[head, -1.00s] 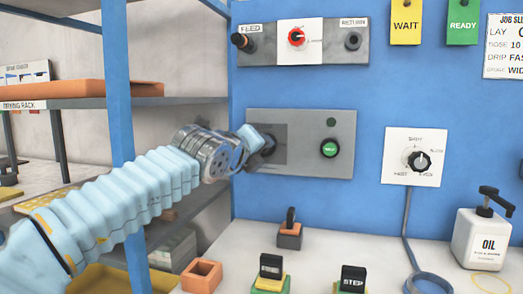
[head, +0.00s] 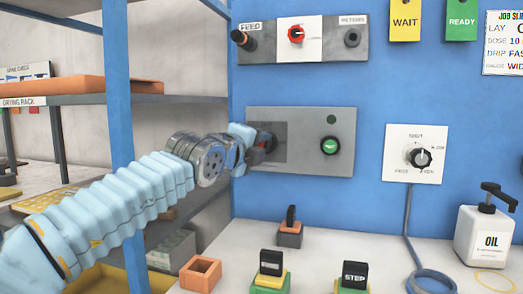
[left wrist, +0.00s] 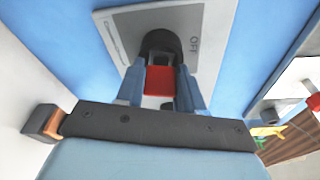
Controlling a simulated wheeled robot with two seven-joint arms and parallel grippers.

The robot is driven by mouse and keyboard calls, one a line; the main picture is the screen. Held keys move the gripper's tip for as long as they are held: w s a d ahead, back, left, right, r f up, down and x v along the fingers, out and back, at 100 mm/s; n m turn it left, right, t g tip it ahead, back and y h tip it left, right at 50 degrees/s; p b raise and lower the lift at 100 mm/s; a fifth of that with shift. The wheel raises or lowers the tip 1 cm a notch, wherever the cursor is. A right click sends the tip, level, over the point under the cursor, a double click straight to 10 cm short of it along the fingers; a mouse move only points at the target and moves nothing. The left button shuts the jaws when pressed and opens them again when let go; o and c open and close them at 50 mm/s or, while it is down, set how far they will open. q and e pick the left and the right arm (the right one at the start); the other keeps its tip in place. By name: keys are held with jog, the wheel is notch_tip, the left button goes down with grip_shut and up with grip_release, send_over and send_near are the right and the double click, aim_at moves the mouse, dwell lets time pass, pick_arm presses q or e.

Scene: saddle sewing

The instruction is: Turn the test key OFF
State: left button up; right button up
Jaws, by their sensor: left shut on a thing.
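The grey control panel (head: 340,130) on the blue wall has a dark switch area at its left and a green button (head: 331,146) at its right. My left gripper (head: 262,145) is at the switch area and covers part of it. In the left wrist view my left gripper (left wrist: 160,88) is shut on the red test key (left wrist: 159,80). The key sits in front of a round black socket (left wrist: 161,44) on a grey plate, with the word OFF (left wrist: 194,46) to its right. The exact angle of the key is hard to tell. My right gripper is out of view.
An upper FEED/RETURN panel (head: 332,52) has a red knob. A white dial plate (head: 402,168) is to the right. STEP (head: 354,276) and another black-topped switch stand on the bench, with an oil bottle (head: 483,235) at right. A blue rack post (head: 118,120) stands left.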

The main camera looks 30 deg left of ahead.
pick_arm(q)
jog(key=shift+n, duration=0.4)
jog(key=shift+f+n+b, duration=0.15)
jog(key=shift+n+b, duration=0.5)
jog(key=shift+n, duration=0.05)
jog(key=o, duration=1.1)
